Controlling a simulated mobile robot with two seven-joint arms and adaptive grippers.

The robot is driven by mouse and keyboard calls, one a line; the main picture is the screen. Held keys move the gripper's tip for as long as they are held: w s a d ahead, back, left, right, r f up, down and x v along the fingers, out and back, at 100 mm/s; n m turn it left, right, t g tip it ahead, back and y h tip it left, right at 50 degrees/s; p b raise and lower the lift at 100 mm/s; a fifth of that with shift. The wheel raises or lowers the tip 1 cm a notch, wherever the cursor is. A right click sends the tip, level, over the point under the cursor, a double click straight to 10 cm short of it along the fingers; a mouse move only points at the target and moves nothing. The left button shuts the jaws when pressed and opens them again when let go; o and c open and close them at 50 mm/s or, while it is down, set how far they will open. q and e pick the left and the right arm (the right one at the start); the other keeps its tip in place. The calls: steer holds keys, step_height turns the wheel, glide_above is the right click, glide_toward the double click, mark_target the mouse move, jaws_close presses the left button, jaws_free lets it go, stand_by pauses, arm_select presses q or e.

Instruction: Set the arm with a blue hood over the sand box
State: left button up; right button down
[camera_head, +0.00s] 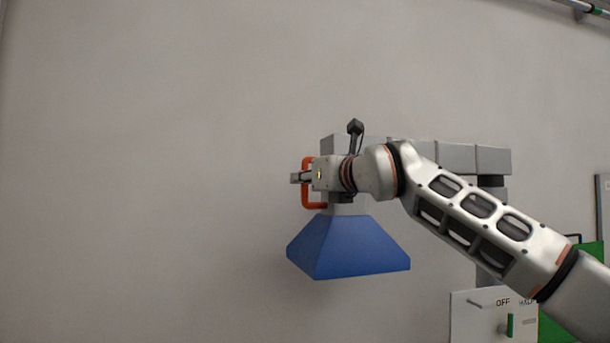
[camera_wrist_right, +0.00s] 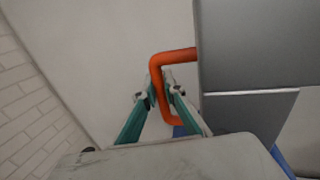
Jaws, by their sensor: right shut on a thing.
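The blue hood (camera_head: 348,248) hangs at the left end of a grey jointed arm (camera_head: 455,157) in front of the wall. An orange handle (camera_head: 306,186) sticks out to the left of the hood's grey mount. My right gripper (camera_head: 298,178) is at this handle and shut on it. The right wrist view shows the fingers (camera_wrist_right: 160,93) on either side of the orange handle (camera_wrist_right: 178,55), beside the grey body of the arm (camera_wrist_right: 255,45). A bit of blue shows below it. The sand box is not in view. My left gripper is not in view.
A white panel (camera_head: 470,318) marked OFF with a green lever (camera_head: 510,325) stands at the lower right. A green surface (camera_head: 590,252) is at the right edge. The wall (camera_head: 150,150) on the left is bare.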

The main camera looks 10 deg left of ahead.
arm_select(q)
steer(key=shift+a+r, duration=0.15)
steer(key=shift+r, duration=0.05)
arm_select(e)
steer(key=shift+w+r, duration=0.2)
steer(key=shift+w, duration=0.15)
steer(key=c, duration=2.2)
jaws_free()
steer(key=shift+c, duration=0.2)
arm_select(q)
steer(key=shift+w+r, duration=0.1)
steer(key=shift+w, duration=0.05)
arm_select(e)
steer(key=shift+o, duration=0.7)
steer(key=shift+w+f, duration=0.1)
steer(key=v, duration=1.2)
steer(key=shift+r, duration=0.25)
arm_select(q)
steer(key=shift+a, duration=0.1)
arm_select(e)
steer(key=shift+s+a, duration=0.1)
steer(key=shift+s, duration=0.1)
